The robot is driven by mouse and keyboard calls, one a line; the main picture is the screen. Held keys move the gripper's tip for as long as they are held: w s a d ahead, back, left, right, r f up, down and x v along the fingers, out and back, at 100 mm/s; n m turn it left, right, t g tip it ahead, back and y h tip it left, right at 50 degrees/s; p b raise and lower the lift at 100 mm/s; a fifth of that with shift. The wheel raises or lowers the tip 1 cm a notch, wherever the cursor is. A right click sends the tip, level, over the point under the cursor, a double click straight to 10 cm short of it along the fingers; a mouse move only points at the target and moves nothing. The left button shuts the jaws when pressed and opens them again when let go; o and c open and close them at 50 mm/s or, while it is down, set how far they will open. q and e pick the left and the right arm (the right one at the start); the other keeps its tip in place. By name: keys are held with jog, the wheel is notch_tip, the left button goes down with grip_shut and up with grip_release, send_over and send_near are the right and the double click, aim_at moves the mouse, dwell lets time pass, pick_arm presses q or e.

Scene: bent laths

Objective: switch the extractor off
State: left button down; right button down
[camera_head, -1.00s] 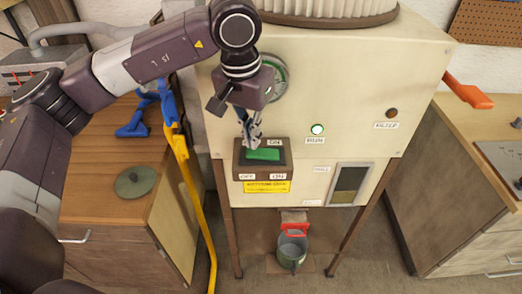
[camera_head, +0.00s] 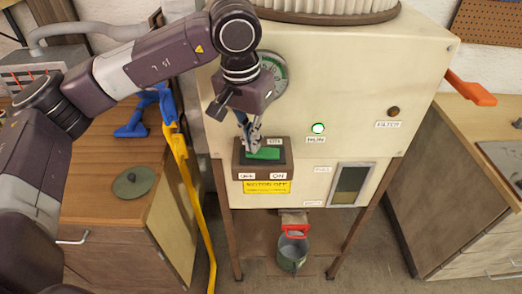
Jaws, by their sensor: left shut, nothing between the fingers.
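The extractor (camera_head: 340,75) is a cream cabinet on brown legs with a pleated white filter on top. On its front left is a dark switch box with a green rocker (camera_head: 265,154), labelled OFF at the left and ON at the right. The gripper hides part of the switch box. My right gripper is not in view.
A dark FILTER lamp (camera_head: 393,111) and a level window (camera_head: 350,185) are on the cabinet. Wooden cabinets stand both sides; an orange handle (camera_head: 470,90) juts out right. A yellow bar (camera_head: 188,185) stands left.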

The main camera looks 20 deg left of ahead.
pick_arm(q)
jog(key=shift+f, duration=0.35)
jog(key=shift+r, duration=0.1)
jog(key=shift+r+p, duration=1.7)
jog(key=shift+r, duration=1.8)
jog(key=shift+f, duration=0.1)
